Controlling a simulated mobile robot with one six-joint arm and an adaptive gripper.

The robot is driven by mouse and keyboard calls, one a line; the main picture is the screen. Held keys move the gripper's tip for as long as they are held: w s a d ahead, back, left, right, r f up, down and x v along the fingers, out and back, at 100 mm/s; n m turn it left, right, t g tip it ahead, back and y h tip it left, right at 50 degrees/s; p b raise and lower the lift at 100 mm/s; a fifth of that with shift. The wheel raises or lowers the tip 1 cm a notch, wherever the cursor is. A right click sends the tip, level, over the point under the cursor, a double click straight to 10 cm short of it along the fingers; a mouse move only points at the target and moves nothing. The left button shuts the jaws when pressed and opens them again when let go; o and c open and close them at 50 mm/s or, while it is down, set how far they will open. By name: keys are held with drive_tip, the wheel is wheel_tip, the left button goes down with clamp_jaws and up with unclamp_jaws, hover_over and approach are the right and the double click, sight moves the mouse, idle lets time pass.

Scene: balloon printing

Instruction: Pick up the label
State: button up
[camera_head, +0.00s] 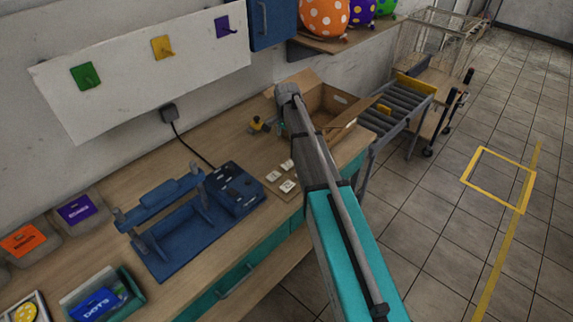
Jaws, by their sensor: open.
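Several small pale square pieces, which look like labels, lie on the wooden workbench (160,150). One label (287,186) with a dark mark is nearest the front edge. Another label (273,176) is just left of it, and a third label (287,165) is a little farther back. My arm reaches from the lower right up over the bench, just right of these pieces. Its far end bends down behind its own link. My gripper cannot be made out; the arm hides that spot.
Left of the labels is a blue machine (235,188) with a blue stand (165,205). An open cardboard box (335,101) and a roller conveyor (395,105) stand behind the arm. Labelled bins, including an orange-labelled bin (24,241), line the left.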

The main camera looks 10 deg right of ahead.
drive_tip(key=shift+f, duration=0.1)
drive_tip(key=b, duration=0.9)
hover_over(286, 166)
drive_tip(key=f, duration=0.8)
drive_tip(key=shift+s+f, duration=0.25)
drive_tip(key=shift+s, duration=0.1)
drive_tip(key=shift+f, duration=0.1)
drive_tip(key=f+b, duration=0.3)
drive_tip(key=shift+w, duration=0.25)
drive_tip(key=shift+f+b, duration=0.9)
drive_tip(key=shift+f, duration=0.1)
drive_tip(key=shift+f, duration=0.2)
idle(0.4)
drive_tip(key=c, duration=0.8)
